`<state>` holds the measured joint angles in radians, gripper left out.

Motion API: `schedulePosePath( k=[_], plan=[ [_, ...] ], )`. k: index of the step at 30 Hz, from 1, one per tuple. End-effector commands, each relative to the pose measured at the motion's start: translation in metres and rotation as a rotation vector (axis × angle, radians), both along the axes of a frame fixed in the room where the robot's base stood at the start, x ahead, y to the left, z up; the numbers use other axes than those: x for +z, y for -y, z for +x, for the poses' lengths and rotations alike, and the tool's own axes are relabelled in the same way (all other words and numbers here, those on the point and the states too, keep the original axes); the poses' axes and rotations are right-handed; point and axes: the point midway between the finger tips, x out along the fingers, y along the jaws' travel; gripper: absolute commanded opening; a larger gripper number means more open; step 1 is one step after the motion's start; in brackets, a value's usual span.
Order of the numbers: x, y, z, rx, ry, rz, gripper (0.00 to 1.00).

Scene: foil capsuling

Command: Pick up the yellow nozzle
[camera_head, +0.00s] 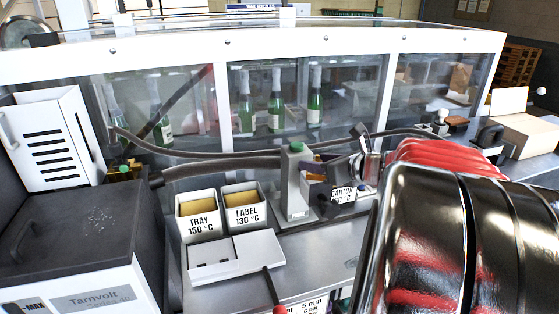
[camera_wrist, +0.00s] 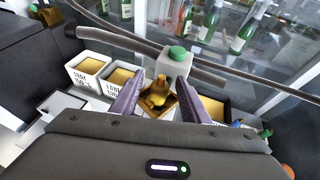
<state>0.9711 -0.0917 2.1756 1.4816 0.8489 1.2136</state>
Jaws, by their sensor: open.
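The yellow nozzle (camera_wrist: 158,92) shows in the wrist view, below the grey post with a green top (camera_wrist: 177,58). Its narrow end points up the picture, and it sits over a small square brownish base or holder. My gripper (camera_wrist: 161,78) is open, with one purple finger on each side of the nozzle. I see gaps between the fingers and the nozzle; whether they are level with it in depth I cannot tell. In the head view my gripper (camera_head: 318,178) is beside the post (camera_head: 296,180), and the nozzle cannot be made out there.
A CARTON bin (camera_head: 343,194) is partly hidden behind my gripper. A thick dark hose (camera_head: 220,162) runs behind them. Green bottles (camera_head: 275,112) stand behind the glass.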

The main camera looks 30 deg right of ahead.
Motion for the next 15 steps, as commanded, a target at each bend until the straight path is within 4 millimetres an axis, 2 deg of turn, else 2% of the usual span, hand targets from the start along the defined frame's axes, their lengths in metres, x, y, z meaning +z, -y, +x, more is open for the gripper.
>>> schedulePosePath(
  k=[8,15],
  plan=[
    [0.0000,0.0000,-0.0003,0.000,0.000,0.000,0.42],
    [0.0000,-0.0001,-0.0003,0.000,0.000,0.000,0.25]
  ],
)
